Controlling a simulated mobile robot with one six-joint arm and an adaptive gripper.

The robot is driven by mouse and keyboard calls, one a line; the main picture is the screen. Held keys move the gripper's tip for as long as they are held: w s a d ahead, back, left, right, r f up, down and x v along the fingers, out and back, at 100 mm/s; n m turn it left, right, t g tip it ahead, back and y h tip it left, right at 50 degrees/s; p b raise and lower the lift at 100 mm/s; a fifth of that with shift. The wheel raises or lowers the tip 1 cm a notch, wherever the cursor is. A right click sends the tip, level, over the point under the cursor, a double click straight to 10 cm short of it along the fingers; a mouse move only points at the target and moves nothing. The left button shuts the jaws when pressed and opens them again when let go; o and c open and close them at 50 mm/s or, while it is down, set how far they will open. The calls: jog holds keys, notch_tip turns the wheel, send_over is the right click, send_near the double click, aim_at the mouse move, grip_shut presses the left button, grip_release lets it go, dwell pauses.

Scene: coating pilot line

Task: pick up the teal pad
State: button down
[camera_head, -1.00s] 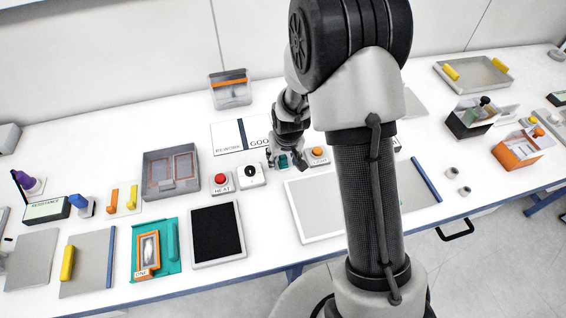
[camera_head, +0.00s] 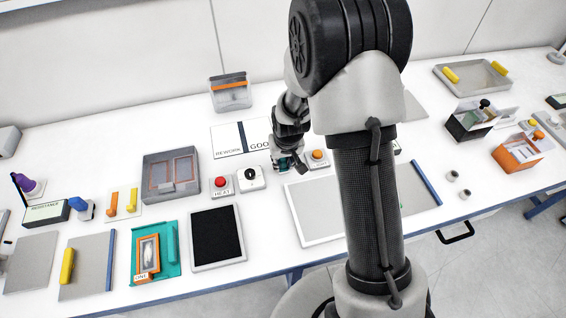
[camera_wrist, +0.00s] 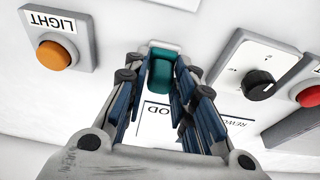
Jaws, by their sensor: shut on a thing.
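The teal pad (camera_wrist: 161,72) is between the fingertips of my gripper (camera_wrist: 163,80) in the wrist view. My gripper is shut on it. In the head view my gripper (camera_head: 287,160) is over the white table, between the black-knob box and the orange LIGHT button, and it hides most of the pad. A little teal shows at the fingertips there. I cannot tell whether the pad still touches the table.
The LIGHT button box (camera_wrist: 55,50) and the knob box (camera_wrist: 262,82) stand close on either side. The red HEAT button (camera_head: 220,182) is further left. A REWORK/GOOD board (camera_head: 228,137) lies behind. A white-framed panel (camera_head: 300,213) lies in front.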

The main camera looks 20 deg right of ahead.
notch_tip(320, 180, up, 20)
jog(key=p, duration=0.5)
jog(key=c, duration=1.9)
grip_release()
jog(key=c, duration=0.4)
